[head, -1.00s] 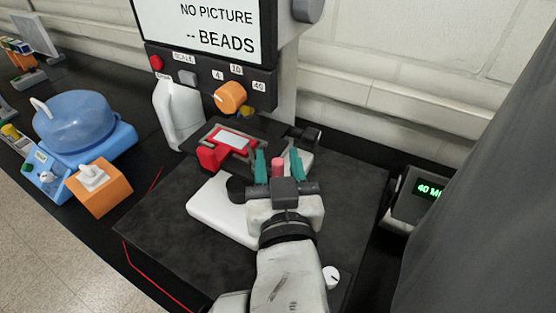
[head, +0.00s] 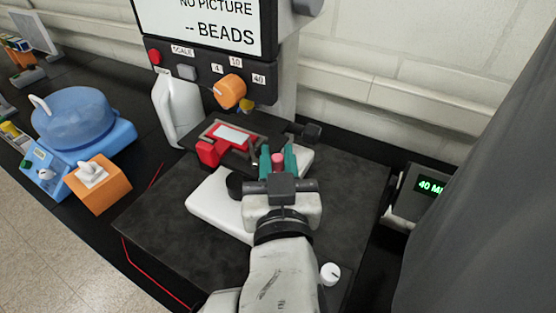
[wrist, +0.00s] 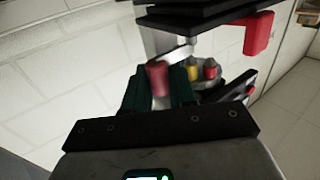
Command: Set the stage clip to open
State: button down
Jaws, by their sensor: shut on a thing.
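My gripper (head: 277,150) has teal fingers and is shut on a short red-pink knob (head: 278,160) at the right of the dark microscope stage (head: 258,119). The knob also shows between my fingers in the wrist view (wrist: 157,77). It seems to be the stage clip's handle, but my fingers hide its lower part and I cannot tell the clip's position. A red holder (head: 207,152) with a white slide (head: 231,134) sits on the stage, left of my gripper.
An orange dial (head: 230,91) is on the panel above the stage. A white bottle (head: 178,105) stands to its left. An orange box with a white switch (head: 98,190) and a blue domed device (head: 73,122) are further left. A green display (head: 430,186) is at right.

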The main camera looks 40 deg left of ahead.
jog(key=m+t+h+b, duration=0.1)
jog(key=s+m+t+h+b, duration=0.1)
jog(key=b, duration=0.1)
jog(key=m+h+b, duration=0.1)
jog(key=b, duration=0.1)
jog(key=shift+s+f+t+h, duration=0.15)
jog(key=shift+f+t+h, duration=0.2)
jog(key=shift+t+h, duration=0.05)
jog(key=m+h+b, duration=0.1)
jog(key=h+b, duration=0.1)
jog(key=s+m+t+h+b, duration=0.1)
jog(key=shift+a+m+t+h+b, duration=0.15)
jog(key=shift+m+t+h+b, duration=0.15)
jog(key=shift+m+h+b, duration=0.1)
jog(key=m+h+b, duration=0.2)
jog(key=h, duration=0.1)
jog(key=s+m+h+b, duration=0.1)
jog(key=h, duration=0.1)
jog(key=shift+a+r+t, duration=0.2)
jog(key=shift+a+t, duration=0.05)
jog(key=shift+t, duration=0.15)
jog(key=shift+s+a+r+m+h+b, duration=0.1)
jog(key=shift+s+a+m+h+b, duration=0.1)
jog(key=shift+m+h+b, duration=0.6)
jog(key=shift+s+a+m+h+b, duration=0.15)
jog(key=shift+m+h, duration=0.35)
jog(key=shift+h, duration=0.7)
jog(key=shift+g+h, duration=0.3)
jog(key=c, duration=1.1)
grip_release()
